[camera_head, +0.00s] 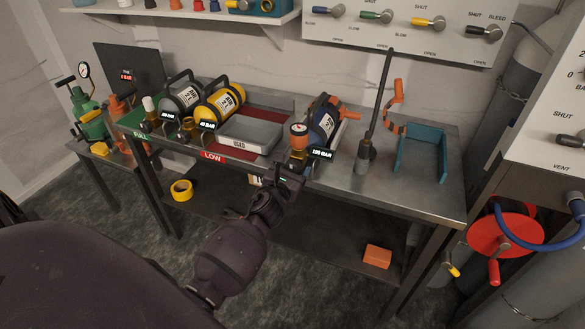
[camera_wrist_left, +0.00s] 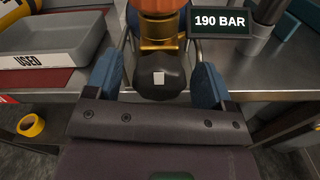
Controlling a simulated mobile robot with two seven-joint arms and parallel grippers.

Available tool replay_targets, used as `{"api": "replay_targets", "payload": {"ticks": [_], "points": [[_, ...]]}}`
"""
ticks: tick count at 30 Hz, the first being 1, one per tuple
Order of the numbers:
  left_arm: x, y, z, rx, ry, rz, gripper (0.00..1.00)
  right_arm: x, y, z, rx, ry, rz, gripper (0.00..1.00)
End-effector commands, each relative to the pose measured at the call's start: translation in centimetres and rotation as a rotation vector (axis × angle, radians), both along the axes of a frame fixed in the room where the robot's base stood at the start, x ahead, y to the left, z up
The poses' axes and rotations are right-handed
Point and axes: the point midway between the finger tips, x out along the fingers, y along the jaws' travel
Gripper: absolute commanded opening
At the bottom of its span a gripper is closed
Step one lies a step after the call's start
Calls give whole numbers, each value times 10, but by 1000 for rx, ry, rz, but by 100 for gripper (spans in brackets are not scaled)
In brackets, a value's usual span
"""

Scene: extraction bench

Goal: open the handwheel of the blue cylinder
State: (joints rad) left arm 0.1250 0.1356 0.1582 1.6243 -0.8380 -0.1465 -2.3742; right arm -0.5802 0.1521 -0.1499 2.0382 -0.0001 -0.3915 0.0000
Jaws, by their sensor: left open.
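The blue cylinder (camera_head: 324,120) lies on the metal bench, with an orange and brass valve (camera_head: 299,139) at its near end and a 190 BAR tag (camera_wrist_left: 222,22) beside it. In the left wrist view the black round handwheel (camera_wrist_left: 160,78) with a small white mark faces me. My left gripper (camera_wrist_left: 157,70) is open, with one blue finger on each side of the handwheel. Narrow gaps seem to show between fingers and wheel; contact is unclear. In the head view my left gripper (camera_head: 290,172) is at the bench's front edge and mostly hides the handwheel. My right gripper is not in view.
Left of the blue cylinder are the grey USED tray (camera_head: 252,137), a yellow cylinder (camera_head: 218,101) and a grey cylinder (camera_head: 182,97). To the right stand a dark upright tool (camera_head: 376,105) and a teal bracket (camera_head: 423,150). A valve panel (camera_head: 400,35) hangs behind.

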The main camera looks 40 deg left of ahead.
Motion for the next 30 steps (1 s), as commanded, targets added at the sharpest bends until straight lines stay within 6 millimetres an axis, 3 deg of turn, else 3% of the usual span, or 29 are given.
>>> {"api": "replay_targets", "payload": {"ticks": [6, 15, 16, 30], "points": [[0, 0, 0, 0, 0, 0, 74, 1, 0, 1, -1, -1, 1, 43], [0, 0, 0, 0, 0, 0, 28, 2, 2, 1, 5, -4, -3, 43], [0, 0, 0, 0, 0, 0, 26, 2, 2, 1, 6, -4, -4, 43], [0, 1, 0, -128, -31, 0, 26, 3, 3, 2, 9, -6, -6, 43]]}}
